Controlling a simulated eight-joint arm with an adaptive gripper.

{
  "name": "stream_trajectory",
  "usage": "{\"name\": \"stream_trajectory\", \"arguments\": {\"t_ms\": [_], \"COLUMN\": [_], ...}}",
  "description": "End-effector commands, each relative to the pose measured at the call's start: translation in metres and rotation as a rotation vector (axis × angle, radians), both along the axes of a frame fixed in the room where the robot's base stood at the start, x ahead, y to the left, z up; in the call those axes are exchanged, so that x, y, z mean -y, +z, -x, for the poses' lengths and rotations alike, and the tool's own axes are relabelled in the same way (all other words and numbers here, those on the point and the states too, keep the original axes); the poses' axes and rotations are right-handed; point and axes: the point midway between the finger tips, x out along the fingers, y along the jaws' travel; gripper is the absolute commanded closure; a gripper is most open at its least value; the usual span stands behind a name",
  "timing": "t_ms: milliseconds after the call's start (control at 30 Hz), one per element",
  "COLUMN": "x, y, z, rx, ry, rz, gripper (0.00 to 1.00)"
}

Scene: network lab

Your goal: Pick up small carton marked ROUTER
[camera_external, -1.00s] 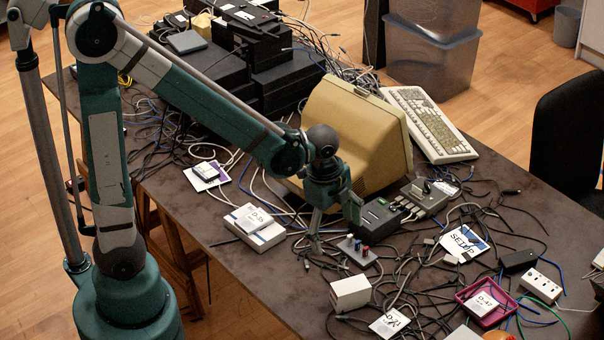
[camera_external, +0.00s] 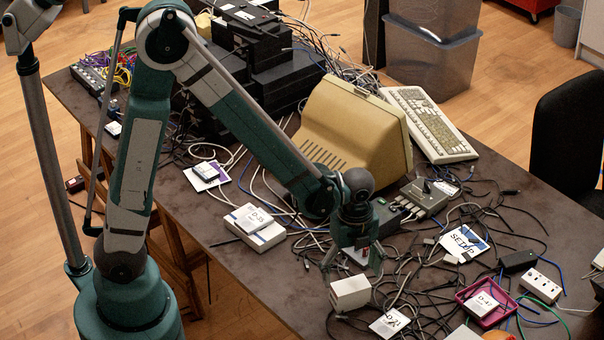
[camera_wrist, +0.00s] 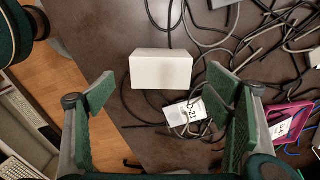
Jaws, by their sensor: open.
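A small plain white carton (camera_external: 350,293) stands near the table's front edge. It also shows in the wrist view (camera_wrist: 161,69), at upper middle between my fingertips in the picture. I can read no ROUTER marking on the faces in view. My gripper (camera_external: 352,262) is open and empty, with its fingers pointing down. It is close to the carton in the external view, apparently above it. In the wrist view my gripper (camera_wrist: 161,93) has its green pads wide apart, one on either side of the carton's line; neither visibly touches it.
Black cables lie around the carton. A white D-21 card (camera_external: 391,322) lies just right of it. A pink tray (camera_external: 463,302) is farther right, and a grey switch box (camera_external: 423,197) and the beige monitor (camera_external: 385,120) stand behind. The table's front edge is close.

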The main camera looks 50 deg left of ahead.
Motion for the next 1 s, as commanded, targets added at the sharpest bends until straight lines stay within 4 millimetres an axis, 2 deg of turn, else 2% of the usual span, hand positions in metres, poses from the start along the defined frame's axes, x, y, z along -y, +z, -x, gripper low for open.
{"name": "stream_trajectory", "arguments": {"t_ms": [200,600,1000], "x": [0.000,0.000,0.000], "y": [-0.003,-0.026,-0.028], "z": [0.000,0.000,0.000], "rx": [0.000,0.001,0.000], "ry": [0.001,0.001,0.001], "rz": [0.000,0.000,0.000], "gripper": [0.22,0.22,0.22]}}
